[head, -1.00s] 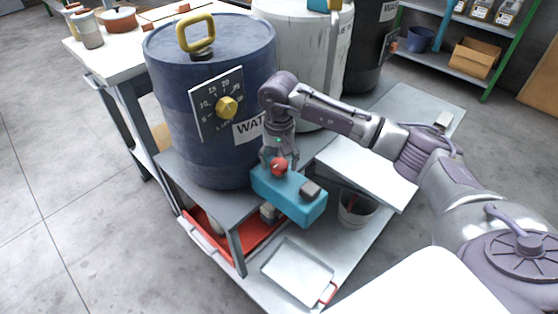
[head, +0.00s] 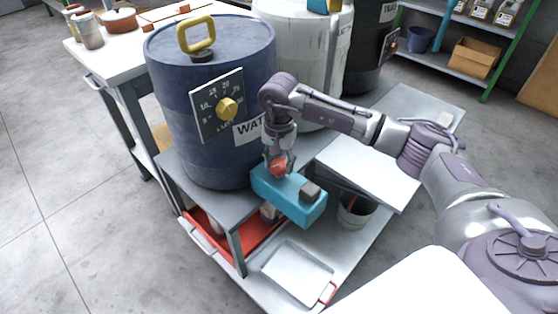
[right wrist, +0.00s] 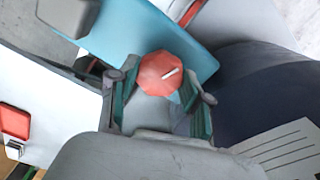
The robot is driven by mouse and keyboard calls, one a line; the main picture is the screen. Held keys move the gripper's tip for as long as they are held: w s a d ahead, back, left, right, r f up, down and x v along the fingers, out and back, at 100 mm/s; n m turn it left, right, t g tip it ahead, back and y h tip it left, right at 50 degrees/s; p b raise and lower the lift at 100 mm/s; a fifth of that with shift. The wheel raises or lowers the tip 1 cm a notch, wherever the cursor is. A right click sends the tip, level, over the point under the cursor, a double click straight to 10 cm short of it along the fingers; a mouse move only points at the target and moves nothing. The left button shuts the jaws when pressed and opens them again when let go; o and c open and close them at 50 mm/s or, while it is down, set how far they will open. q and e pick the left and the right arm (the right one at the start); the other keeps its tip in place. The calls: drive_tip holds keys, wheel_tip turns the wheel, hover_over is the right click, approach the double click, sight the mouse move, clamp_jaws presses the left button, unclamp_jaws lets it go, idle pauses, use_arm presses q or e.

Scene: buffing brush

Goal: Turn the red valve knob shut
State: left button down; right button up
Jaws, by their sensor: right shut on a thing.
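The red valve knob (head: 279,168) sits on top of a teal block (head: 300,206) in front of the blue barrel. In the right wrist view the knob (right wrist: 161,73) is faceted, with a white mark pointing toward the upper right. My right gripper (head: 275,165) comes down from above and is shut on the knob, one finger on each side of it. In the right wrist view its fingers (right wrist: 158,97) flank the knob; their exact contact is partly hidden. My left gripper is not in view.
The blue barrel (head: 205,130) with a yellow dial (head: 228,109) stands close behind the gripper. A grey box (head: 310,190) sits on the teal block. A red tray (head: 262,248), a white tray (head: 297,272) and a bucket (head: 355,210) are below. Open floor lies at the left.

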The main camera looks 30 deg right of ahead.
drive_tip(key=m, duration=0.3)
drive_tip(key=shift+r+m+p, duration=0.1)
drive_tip(key=shift+m+p, duration=0.25)
drive_tip(key=shift+m, duration=0.45)
drive_tip(key=m+p, duration=0.1)
drive_tip(key=m, duration=0.4)
use_arm(q)
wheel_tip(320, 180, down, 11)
drive_tip(key=p, duration=0.1)
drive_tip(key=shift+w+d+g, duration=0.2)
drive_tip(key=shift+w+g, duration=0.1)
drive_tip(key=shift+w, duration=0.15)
use_arm(e)
drive_tip(key=shift+m, duration=2.4)
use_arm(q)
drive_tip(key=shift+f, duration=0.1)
use_arm(e)
drive_tip(key=o, duration=1.2)
drive_tip(key=shift+c, duration=0.2)
